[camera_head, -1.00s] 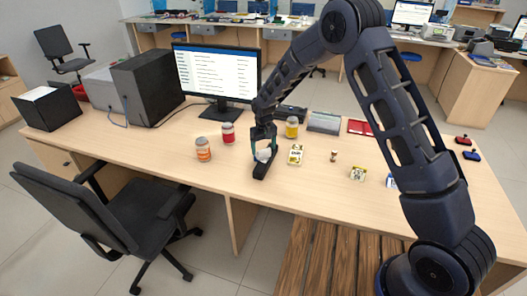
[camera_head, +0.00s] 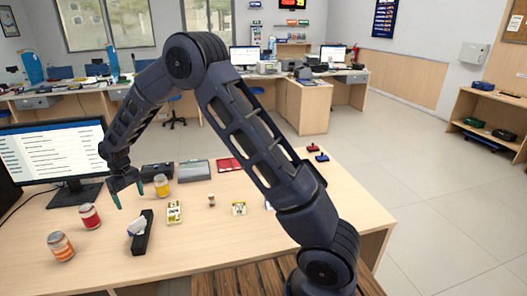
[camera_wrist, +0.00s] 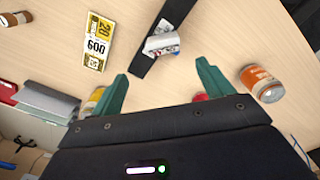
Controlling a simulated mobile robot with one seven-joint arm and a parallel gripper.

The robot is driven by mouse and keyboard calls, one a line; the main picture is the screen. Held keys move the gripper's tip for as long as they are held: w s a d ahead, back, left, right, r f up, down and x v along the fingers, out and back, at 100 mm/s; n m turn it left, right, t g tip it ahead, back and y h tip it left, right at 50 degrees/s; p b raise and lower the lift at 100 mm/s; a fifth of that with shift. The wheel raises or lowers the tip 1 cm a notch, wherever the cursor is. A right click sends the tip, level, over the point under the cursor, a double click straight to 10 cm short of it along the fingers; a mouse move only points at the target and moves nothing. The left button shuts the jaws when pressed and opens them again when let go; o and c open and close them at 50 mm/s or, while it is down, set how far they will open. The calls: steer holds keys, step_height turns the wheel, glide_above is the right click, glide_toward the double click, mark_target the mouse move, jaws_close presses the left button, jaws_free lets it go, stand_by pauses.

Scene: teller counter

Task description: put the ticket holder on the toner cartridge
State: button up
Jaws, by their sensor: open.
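The black, long toner cartridge (camera_head: 141,244) lies flat on the desk. A small whitish-grey piece that I take for the ticket holder (camera_head: 137,225) sits on top of it, toward one side. In the wrist view the ticket holder (camera_wrist: 162,43) lies across the black cartridge (camera_wrist: 177,12), with coloured print on its end. My gripper (camera_head: 129,196) is open and empty, with green fingers apart, above and behind the pair. In the wrist view the fingertips (camera_wrist: 163,72) point toward the ticket holder without touching it.
An orange-labelled jar (camera_head: 60,246) and a red jar (camera_head: 90,216) stand left of the cartridge. A yellow jar (camera_head: 161,186) stands behind it. A yellow-and-white card (camera_head: 174,212) lies close on the right. A monitor (camera_head: 50,155) stands at the back left. The desk front is clear.

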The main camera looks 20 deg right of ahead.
steer(key=d+r+m+t, duration=0.1)
steer(key=d+r, duration=0.7)
steer(key=d, duration=0.3)
steer(key=d+r+m, duration=0.2)
steer(key=d+r, duration=0.5)
steer(key=d, duration=0.4)
steer(key=d+r+m+t, duration=0.1)
steer(key=d+r, duration=0.7)
steer(key=d, duration=0.3)
steer(key=s+d+r+m+t, duration=0.2)
steer(key=s+d+m, duration=0.3)
steer(key=s+d, duration=1.8)
steer(key=shift+s+d+r+t, duration=0.3)
steer(key=shift+d+r, duration=0.2)
steer(key=shift+d, duration=0.1)
